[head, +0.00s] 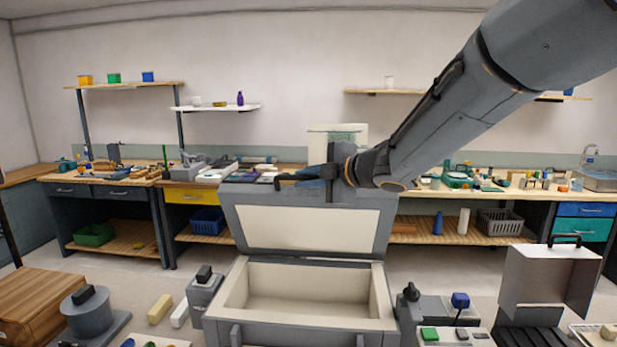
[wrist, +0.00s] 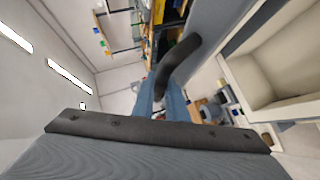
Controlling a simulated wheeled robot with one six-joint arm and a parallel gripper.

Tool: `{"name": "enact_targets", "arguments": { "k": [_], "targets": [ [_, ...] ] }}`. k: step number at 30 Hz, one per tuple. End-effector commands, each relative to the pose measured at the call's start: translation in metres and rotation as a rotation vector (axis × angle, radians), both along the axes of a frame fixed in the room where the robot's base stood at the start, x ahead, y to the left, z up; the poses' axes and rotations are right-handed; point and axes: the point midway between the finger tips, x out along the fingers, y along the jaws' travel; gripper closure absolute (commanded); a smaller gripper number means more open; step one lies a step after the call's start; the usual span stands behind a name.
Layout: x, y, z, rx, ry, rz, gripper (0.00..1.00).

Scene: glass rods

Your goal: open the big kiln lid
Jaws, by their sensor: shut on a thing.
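The big kiln (head: 300,331) stands at the centre front of the head view, a grey box with a cream, empty-looking chamber. Its grey lid (head: 385,228) with a cream inner panel is raised at the back, standing roughly upright. My gripper (head: 312,175) is at the top edge of the lid. In the wrist view my gripper (wrist: 163,102) is shut on the dark curved lid handle (wrist: 181,62). The cream chamber shows at the right of the wrist view. The exact grip on the handle is partly hidden in both views.
A smaller grey box with a raised lid (head: 549,280) stands at the right. A grey round pot (head: 87,307) and a wooden box (head: 35,300) stand at the left. Benches with tools and bins line the back wall, below shelves.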

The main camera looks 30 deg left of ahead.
Motion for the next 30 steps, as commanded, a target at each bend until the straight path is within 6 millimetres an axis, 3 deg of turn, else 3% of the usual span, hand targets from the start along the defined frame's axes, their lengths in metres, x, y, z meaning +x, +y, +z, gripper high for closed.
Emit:
{"name": "enact_targets", "arguments": {
  "k": [10,11,14,24,30],
  "targets": [
    [0.0,0.0,-0.001,-0.003,0.001,-0.001,1.0],
    [0.0,0.0,-0.001,-0.003,0.001,-0.001,0.83],
    [0.0,0.0,-0.001,-0.003,0.001,-0.001,0.69],
    [0.0,-0.002,-0.003,-0.004,0.003,-0.002,0.69],
    [-0.002,-0.021,0.003,-0.003,0.0,-0.005,0.69]
  ]
}}
